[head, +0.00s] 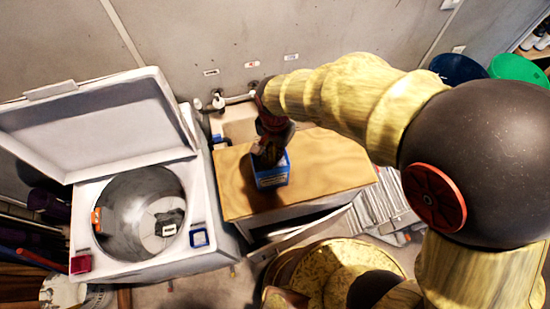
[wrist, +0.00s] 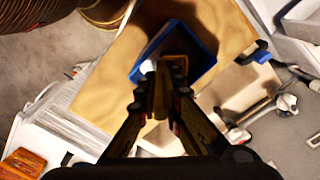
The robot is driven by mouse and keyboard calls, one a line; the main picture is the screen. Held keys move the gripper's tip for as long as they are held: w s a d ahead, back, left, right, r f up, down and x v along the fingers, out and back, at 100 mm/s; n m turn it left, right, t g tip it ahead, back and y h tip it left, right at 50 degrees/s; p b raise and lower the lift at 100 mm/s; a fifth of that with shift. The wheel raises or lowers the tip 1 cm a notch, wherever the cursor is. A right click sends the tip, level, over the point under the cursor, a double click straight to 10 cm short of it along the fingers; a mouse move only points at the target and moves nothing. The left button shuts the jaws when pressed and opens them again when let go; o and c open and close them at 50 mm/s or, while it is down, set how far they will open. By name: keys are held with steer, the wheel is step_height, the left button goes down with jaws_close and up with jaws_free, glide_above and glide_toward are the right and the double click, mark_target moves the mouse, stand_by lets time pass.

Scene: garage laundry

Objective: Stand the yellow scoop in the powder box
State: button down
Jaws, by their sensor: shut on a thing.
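The blue powder box (head: 272,181) stands on the wooden top, with my gripper (head: 266,152) directly over it. In the wrist view the blue rim of the box (wrist: 203,52) shows around and beyond my fingertips. My gripper (wrist: 166,70) is closed there on a narrow yellow strip, which I take for the yellow scoop (wrist: 160,92). The fingers hide most of the scoop, and it does not show in the head view. I cannot tell whether its lower end is inside the box or touches it.

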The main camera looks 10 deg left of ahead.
mark_target(275, 161)
steer(key=shift+f, duration=2.55)
steer(key=shift+f, duration=0.15)
steer(key=c, duration=2.3)
jaws_free()
steer(key=shift+c, duration=0.2)
steer(key=shift+o, duration=0.6)
